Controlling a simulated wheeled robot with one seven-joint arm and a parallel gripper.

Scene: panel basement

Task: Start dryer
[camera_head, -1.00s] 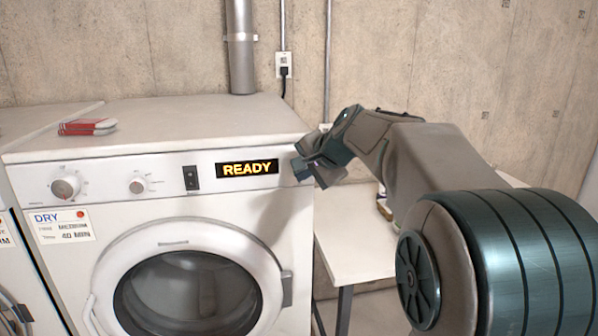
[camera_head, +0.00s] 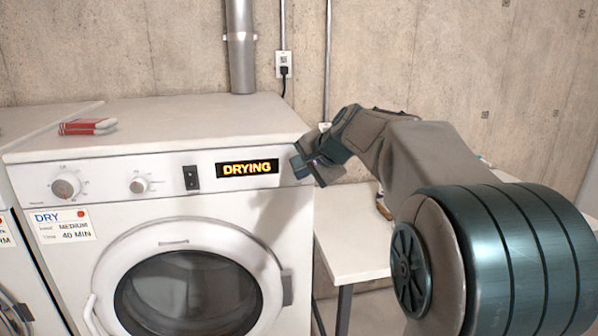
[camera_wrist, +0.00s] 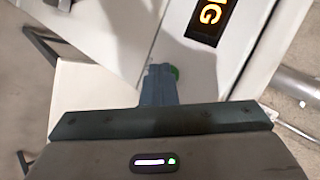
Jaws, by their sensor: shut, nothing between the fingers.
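The white dryer (camera_head: 130,235) stands at the left with its round door (camera_head: 190,290) shut. Its display (camera_head: 247,168) reads "DRYING" in yellow letters. My gripper (camera_head: 299,166) is shut and empty at the right end of the control panel, beside the display. In the wrist view the shut fingers (camera_wrist: 158,85) point at the panel, and a small green button (camera_wrist: 175,72) shows partly behind their tips. I cannot tell whether they touch it. Two knobs (camera_head: 66,185) (camera_head: 138,184) and a black rocker switch (camera_head: 191,177) sit to the left of the display.
A label (camera_head: 62,225) on the dryer reads "DRY, MEDIUM, 40 MIN". A red and white item (camera_head: 88,127) lies on top. A white table (camera_head: 350,240) stands to the right, under my arm. A concrete wall (camera_head: 430,60) and a pipe (camera_head: 241,45) are behind.

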